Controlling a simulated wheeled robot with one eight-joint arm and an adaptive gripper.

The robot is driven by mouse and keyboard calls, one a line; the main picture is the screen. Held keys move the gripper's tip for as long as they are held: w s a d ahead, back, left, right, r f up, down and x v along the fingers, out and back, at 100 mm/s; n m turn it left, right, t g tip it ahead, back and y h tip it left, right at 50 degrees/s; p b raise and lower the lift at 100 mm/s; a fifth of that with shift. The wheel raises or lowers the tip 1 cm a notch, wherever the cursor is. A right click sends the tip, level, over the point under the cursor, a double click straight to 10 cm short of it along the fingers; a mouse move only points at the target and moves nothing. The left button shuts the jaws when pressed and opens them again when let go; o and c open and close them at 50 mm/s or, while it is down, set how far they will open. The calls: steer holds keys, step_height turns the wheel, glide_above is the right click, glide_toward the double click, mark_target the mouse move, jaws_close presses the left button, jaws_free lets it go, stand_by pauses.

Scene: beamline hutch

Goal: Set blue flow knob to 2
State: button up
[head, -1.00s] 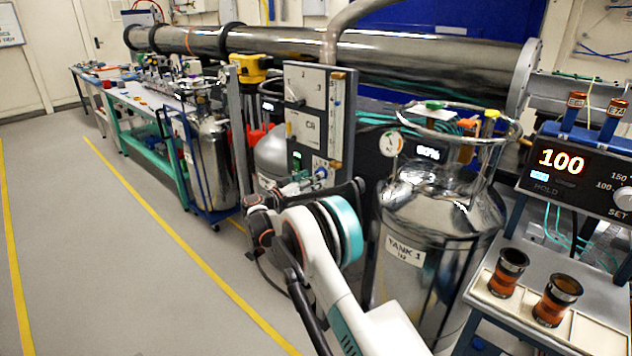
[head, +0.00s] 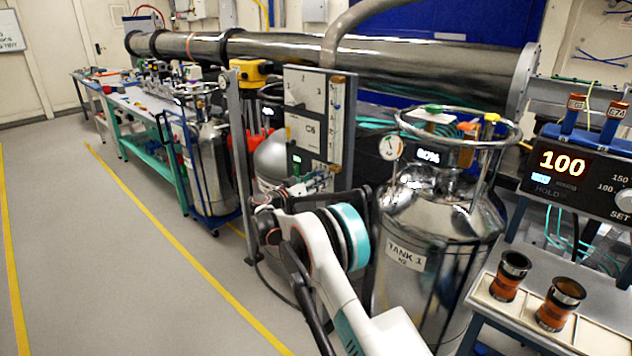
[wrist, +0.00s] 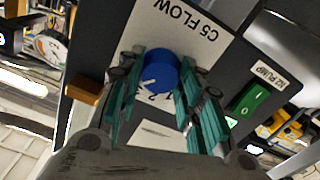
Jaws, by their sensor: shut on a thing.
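The blue flow knob (wrist: 160,73) sits on a white plate marked C5 FLOW (wrist: 188,32), which appears upside down in the wrist view. A white pointer mark on the knob points toward the lower left, close to a printed 2 (wrist: 151,97). The exact alignment is hard to tell. My gripper (wrist: 158,76) has its teal fingers on both sides of the knob, shut on it. In the head view my gripper (head: 318,183) is at the lower part of the grey panel (head: 346,130). My arm hides the blue knob there.
A green switch (wrist: 249,98) and a label reading N2 PUMP (wrist: 275,68) are close beside my fingers. The steel tank (head: 435,240) stands close right of my arm. A yellow-topped post (head: 250,72) stands left of the panel. The floor (head: 110,270) at left is clear.

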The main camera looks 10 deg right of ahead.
steer(key=n+p, duration=0.1)
steer(key=n, duration=1)
steer(key=shift+n, duration=0.4)
stand_by(0.4)
steer(key=shift+a, duration=0.1)
steer(key=o, duration=1.1)
steer(key=shift+c, duration=0.2)
steer(key=v, duration=1.2)
